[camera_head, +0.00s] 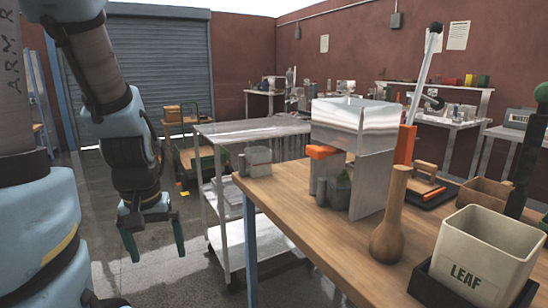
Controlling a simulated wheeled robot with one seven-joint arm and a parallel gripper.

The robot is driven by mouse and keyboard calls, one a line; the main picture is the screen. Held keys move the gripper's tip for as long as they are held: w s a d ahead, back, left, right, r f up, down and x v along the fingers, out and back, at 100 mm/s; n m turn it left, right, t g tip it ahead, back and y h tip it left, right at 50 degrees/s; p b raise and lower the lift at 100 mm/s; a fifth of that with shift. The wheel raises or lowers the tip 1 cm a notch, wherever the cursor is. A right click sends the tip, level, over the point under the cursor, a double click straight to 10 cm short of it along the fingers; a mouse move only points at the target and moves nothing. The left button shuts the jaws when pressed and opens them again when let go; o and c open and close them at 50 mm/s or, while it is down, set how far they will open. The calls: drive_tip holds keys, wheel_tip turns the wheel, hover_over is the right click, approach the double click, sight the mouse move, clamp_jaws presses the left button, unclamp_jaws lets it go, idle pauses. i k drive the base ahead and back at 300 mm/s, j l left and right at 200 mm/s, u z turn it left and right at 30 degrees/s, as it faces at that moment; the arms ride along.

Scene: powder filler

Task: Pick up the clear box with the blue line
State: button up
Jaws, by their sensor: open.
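A small clear box (258,161) stands at the far left corner of the wooden table. I cannot make out a blue line on it at this size. A larger clear open bin (350,112) sits on top of the powder filler (372,185), further right on the same table. My gripper (156,257) hangs pointing down at the left, over the floor. Its two dark green fingers are spread apart with nothing between them. It is well to the left of the table and of the small clear box, touching neither.
The wooden table (285,205) also holds a wooden pestle-like tool (390,225), a cream bin marked LEAF (482,258) and a tall lever. A metal cart (240,258) stands behind the table's left edge. The floor around my gripper looks clear.

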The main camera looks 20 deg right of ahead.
sight(334, 190)
drive_tip(key=i+j, duration=0.25)
drive_tip(key=i, duration=0.15)
drive_tip(key=i+j+z, duration=0.1)
drive_tip(key=i+j, duration=0.15)
drive_tip(key=i, duration=0.1)
